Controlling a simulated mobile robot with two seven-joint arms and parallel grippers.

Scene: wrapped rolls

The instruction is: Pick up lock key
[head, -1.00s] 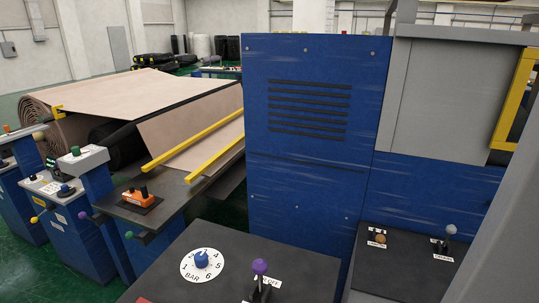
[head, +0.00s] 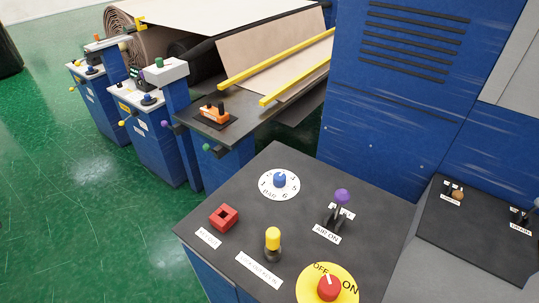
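I cannot make out for sure which thing is the lock key. On the near dark console top (head: 290,235) a red square block (head: 224,217) with a dark opening sits at the left, a small label by it. A red knob (head: 329,288) stands on a yellow round OFF/ON plate (head: 345,272) at the front edge. An orange device (head: 214,114) with dark upright parts sits on the dark table beyond. Neither of my grippers shows.
The console also bears a blue dial (head: 280,180) and a purple-topped lever (head: 341,197) by an AIR ON label. A tall blue cabinet (head: 390,110) stands behind. Blue pedestals (head: 160,150) stand at the left. Green floor (head: 70,220) is clear at the lower left.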

